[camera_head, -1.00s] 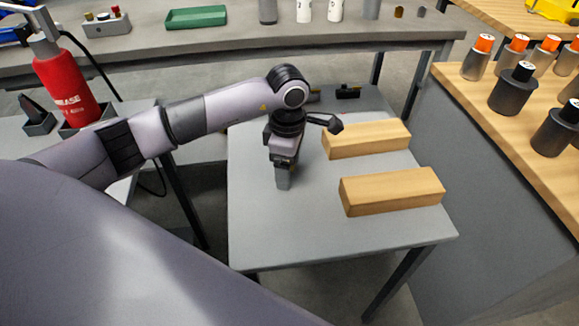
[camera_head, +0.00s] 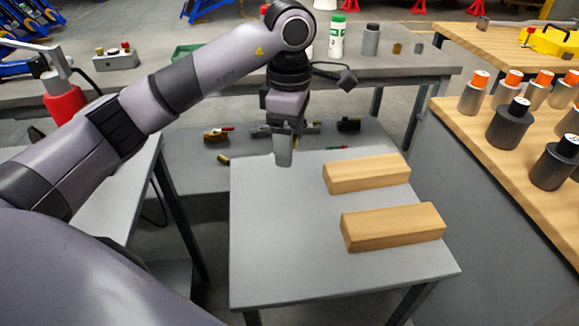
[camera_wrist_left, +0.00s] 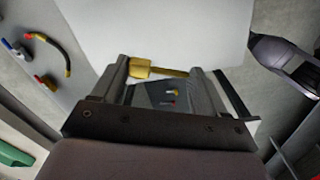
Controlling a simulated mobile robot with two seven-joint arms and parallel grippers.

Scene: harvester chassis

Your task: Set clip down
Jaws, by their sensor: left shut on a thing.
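My left gripper (camera_head: 284,160) hangs above the far left part of the grey table (camera_head: 285,240), fingers pointing down. In the left wrist view, its two fingers (camera_wrist_left: 163,72) are shut on a brass-coloured clip (camera_wrist_left: 141,68), which has a thick block end at the left finger and a thinner bar reaching the right finger. The clip cannot be made out in the head view. The pale table top fills the upper middle of the wrist view. I cannot tell the exact gap between clip and table.
Two wooden blocks (camera_head: 367,172) and (camera_head: 393,227) lie on the table's right side; its left and front are clear. Behind it, a lower grey surface (camera_head: 190,180) holds several small fittings. A wooden bench (camera_head: 470,125) with several cylinders stands at the right.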

